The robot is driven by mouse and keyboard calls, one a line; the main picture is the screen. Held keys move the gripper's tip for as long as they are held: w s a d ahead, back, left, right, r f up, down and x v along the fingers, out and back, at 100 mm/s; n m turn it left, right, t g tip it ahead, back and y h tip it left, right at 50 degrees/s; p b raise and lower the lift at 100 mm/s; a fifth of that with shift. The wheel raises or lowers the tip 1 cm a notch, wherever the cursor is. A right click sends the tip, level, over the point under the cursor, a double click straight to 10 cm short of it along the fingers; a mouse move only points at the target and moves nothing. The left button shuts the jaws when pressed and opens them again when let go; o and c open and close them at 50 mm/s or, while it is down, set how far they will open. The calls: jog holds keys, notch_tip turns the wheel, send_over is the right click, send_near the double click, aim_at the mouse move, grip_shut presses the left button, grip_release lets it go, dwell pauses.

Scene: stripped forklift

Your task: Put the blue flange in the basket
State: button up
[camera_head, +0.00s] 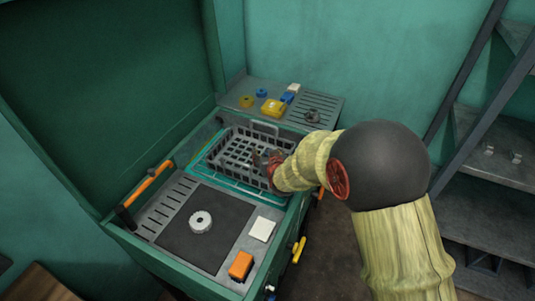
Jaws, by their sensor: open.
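The blue flange (261,93) appears as a small round blue piece on the grey ledge at the back, beyond the basket. The basket (224,139) is a dark wire-grid container with a raised handle, standing in the middle of the green machine. No blue piece shows in the part of the basket that I can see. My gripper (262,159) is open, over the right side of the basket. Its fingers are small and dark against the grid, so I cannot tell whether they touch it. My arm hides the basket's right end.
A grey gear (200,222) lies on the front mat. An orange lever (148,184) stands left; the raised lid is behind it.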

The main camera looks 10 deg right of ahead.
jog(key=shift+r, duration=0.2)
jog(key=p+v, duration=0.4)
jog(key=v, duration=0.8)
jog(key=s+d+r+g, duration=0.3)
jog(key=s+r, duration=0.9)
jog(key=s+d+r+g, duration=0.1)
jog(key=s+d+r, duration=0.1)
jog(key=s, duration=0.7)
jog(key=s+d+r+g, duration=0.2)
jog(key=s, duration=0.7)
jog(key=shift+d+r+g+h, duration=0.3)
jog(key=shift+r, duration=0.05)
jog(key=shift+c, duration=0.2)
